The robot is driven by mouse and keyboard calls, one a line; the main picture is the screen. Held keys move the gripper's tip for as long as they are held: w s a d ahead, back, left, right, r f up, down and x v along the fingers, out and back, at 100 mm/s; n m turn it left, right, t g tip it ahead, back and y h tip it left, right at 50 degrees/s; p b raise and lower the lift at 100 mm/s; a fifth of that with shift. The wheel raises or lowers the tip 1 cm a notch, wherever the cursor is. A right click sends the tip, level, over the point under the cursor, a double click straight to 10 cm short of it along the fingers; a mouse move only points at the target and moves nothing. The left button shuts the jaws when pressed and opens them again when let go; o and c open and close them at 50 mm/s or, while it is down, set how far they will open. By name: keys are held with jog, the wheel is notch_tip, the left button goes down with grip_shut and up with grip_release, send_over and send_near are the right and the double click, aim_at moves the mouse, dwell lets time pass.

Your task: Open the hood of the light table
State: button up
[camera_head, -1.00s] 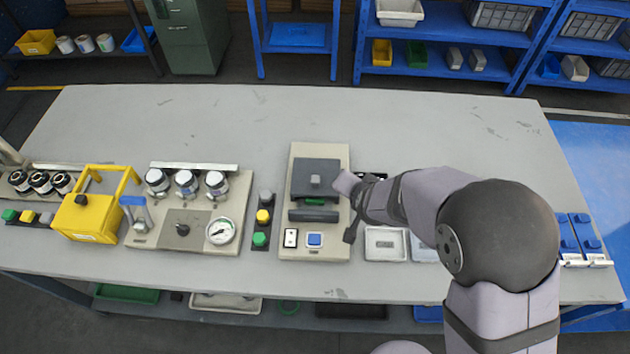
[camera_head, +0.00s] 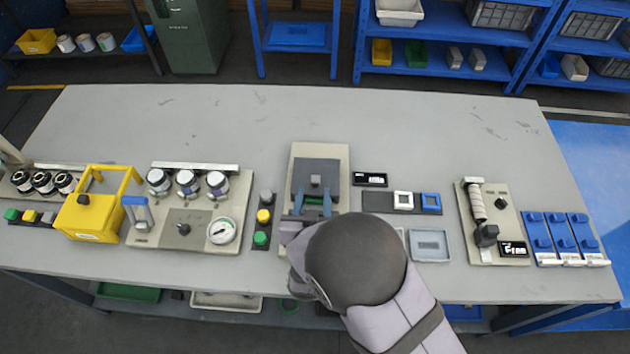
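The light table appears to be the beige unit (camera_head: 301,159) in the middle of the workbench. Its dark grey hood (camera_head: 317,166) lies over the unit's rear part, with a small grey knob on top. The hood looks down, but its front edge is covered by my arm, so its exact angle cannot be told. My gripper (camera_head: 313,207) is at the front of the hood, over the spot of the dark front bar. Blue strips show there between dark parts. My wrist hides most of the fingers, the bar and the unit's front buttons. Finger opening and contact are unclear.
Left stand a button strip (camera_head: 262,220), a gauge panel (camera_head: 208,245) and a yellow box (camera_head: 88,216). Right lie a grey tray (camera_head: 430,246), a dark holder with square frames (camera_head: 402,210) and a handset unit (camera_head: 498,199). The bench behind the light table is clear.

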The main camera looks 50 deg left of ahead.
aim_at(315, 180)
jog(key=shift+p+x, duration=0.85)
jog(key=shift+x, duration=2.25)
jog(key=shift+d, duration=0.1)
grip_shut()
